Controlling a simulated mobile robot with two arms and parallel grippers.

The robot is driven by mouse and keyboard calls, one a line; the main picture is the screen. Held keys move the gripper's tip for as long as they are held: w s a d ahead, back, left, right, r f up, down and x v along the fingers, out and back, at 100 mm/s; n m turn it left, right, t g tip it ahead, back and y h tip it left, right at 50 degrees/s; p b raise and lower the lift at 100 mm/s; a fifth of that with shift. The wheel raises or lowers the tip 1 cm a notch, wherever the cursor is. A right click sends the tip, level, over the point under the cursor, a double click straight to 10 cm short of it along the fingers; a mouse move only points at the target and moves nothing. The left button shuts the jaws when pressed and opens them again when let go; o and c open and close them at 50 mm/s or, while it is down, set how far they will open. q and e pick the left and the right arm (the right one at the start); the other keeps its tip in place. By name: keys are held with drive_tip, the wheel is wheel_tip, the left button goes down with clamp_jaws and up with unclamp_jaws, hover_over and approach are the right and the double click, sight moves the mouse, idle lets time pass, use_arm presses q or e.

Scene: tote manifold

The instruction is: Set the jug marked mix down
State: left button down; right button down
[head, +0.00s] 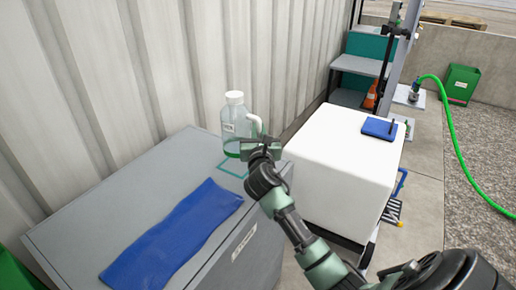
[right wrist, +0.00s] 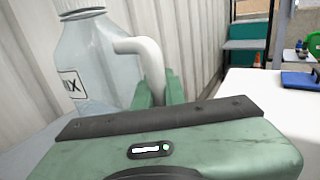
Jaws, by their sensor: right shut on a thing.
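The jug marked mix (head: 236,122) is clear with a white cap, a white handle and a little green liquid at its base. It is upright at the back right of the grey cabinet top, at a green outlined square (head: 231,169). Whether its base touches the top I cannot tell. My right gripper (head: 262,146) is shut on the jug's handle. In the right wrist view the jug (right wrist: 88,60) shows part of its label, and its handle goes down between the green fingers (right wrist: 158,92). My left gripper is not in view.
A blue cloth (head: 172,236) lies on the grey cabinet (head: 105,205). A corrugated wall (head: 150,60) stands close behind. A white box-shaped tank (head: 335,165) with a blue item (head: 380,129) on top is to the right. Steps (head: 362,65) and a green hose (head: 462,150) are farther off.

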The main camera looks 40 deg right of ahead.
drive_tip(key=shift+f+b, duration=0.65)
drive_tip(key=shift+f, duration=2.05)
drive_tip(key=shift+f, duration=0.15)
drive_tip(key=c, duration=1.5)
unclamp_jaws()
drive_tip(key=shift+r, duration=0.2)
drive_tip(key=v, duration=1.2)
